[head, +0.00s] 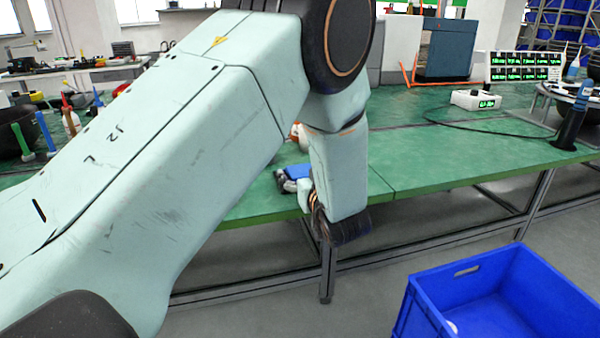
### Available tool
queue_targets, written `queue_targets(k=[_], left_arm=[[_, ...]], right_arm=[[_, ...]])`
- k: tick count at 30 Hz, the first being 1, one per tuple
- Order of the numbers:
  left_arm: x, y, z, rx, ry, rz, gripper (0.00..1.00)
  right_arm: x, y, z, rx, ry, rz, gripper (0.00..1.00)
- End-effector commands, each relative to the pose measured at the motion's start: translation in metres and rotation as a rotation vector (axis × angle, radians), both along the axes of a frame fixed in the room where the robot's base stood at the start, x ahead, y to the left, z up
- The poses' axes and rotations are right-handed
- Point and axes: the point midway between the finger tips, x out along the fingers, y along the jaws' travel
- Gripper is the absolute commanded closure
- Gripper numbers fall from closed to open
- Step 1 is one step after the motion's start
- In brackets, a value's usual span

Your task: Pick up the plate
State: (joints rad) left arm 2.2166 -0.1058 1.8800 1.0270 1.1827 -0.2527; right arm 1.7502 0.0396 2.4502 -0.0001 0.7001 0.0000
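My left arm crosses the picture from the left and hides much of the green bench. My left gripper (284,181) is at the bench's front edge, partly hidden behind my wrist. A small blue thing (298,171) lies right by the gripper; I cannot tell whether it is touched or held, or whether it is the plate. No plate can be made out for sure. The gripper's opening is too small and too covered to read. My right gripper is not in view.
The green bench (440,160) is clear right of my wrist. A blue crate (440,285) stands on the floor at lower right. A white device (475,100) with a black cable and a dark upright tool (571,120) stand on the bench. Bottles (70,118) stand at left.

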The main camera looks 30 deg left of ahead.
Motion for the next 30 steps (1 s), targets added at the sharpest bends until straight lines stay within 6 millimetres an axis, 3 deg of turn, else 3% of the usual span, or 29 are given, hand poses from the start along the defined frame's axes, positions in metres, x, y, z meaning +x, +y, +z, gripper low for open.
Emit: queue_targets(k=[8, 27, 30], left_arm=[[-0.0017, -0.0012, -0.0002, -0.001, -0.001, 0.0, 0.15], [-0.002, -0.0001, -0.0011, -0.002, 0.002, 0.001, 0.69], [-0.0014, 0.0005, -0.0011, -0.002, 0.002, 0.001, 0.73]], right_arm=[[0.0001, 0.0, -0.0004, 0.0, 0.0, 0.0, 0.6], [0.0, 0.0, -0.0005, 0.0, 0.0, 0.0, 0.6], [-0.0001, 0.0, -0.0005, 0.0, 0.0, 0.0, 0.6]])
